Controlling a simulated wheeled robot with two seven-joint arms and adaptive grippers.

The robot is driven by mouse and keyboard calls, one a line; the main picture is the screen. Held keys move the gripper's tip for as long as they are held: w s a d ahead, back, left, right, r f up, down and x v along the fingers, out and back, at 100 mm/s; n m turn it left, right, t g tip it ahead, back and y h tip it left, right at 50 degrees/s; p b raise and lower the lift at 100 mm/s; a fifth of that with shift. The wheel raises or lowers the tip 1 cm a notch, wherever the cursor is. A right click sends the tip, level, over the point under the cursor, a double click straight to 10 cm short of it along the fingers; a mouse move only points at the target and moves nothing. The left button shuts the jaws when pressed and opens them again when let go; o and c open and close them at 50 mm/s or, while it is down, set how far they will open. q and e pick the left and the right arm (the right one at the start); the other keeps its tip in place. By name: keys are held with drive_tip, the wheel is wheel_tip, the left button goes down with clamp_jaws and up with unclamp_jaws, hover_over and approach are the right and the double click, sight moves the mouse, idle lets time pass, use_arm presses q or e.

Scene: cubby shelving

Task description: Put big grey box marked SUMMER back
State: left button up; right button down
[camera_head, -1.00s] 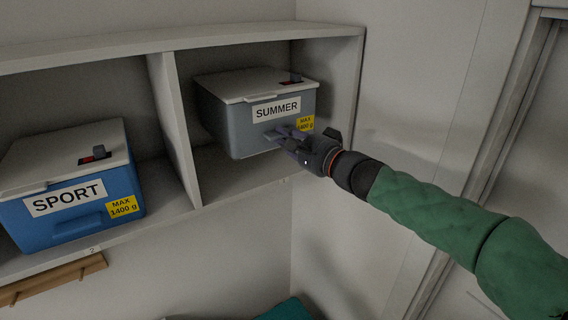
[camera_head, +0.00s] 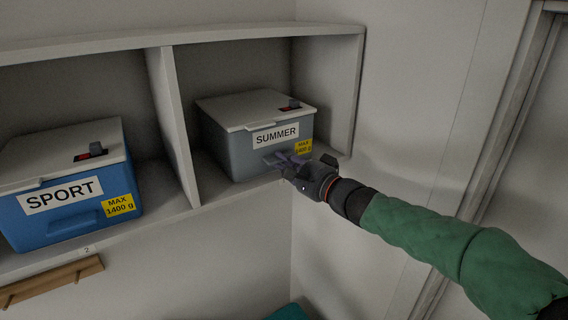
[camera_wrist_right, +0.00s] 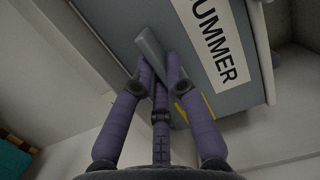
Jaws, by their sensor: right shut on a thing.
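The big grey box marked SUMMER (camera_head: 245,146) is inside the right-hand cubby (camera_head: 350,95), upright, with its white lid (camera_head: 250,106) closed. Its label faces out. Its bottom is at the shelf floor near the front edge; I cannot tell whether it rests fully on it. My right gripper (camera_head: 284,161) is shut on the box's front handle, below the label. In the right wrist view my gripper's purple fingers (camera_wrist_right: 162,78) close around the grey handle (camera_wrist_right: 150,48), with part of the SUMMER label (camera_wrist_right: 214,40) beside them. My left gripper is not in view.
A blue SPORT box (camera_head: 75,218) stands in the neighbouring cubby, beyond the upright divider (camera_head: 173,125). The cubby has some free room right of the grey box. A wooden peg rail (camera_head: 50,280) hangs below the shelf. A wall lies to the right.

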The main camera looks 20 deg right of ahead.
drive_tip(key=shift+s, duration=0.1)
drive_tip(key=c, duration=1.2)
unclamp_jaws()
drive_tip(key=shift+f, duration=0.15)
drive_tip(key=shift+c, duration=0.2)
drive_tip(key=v, duration=1.2)
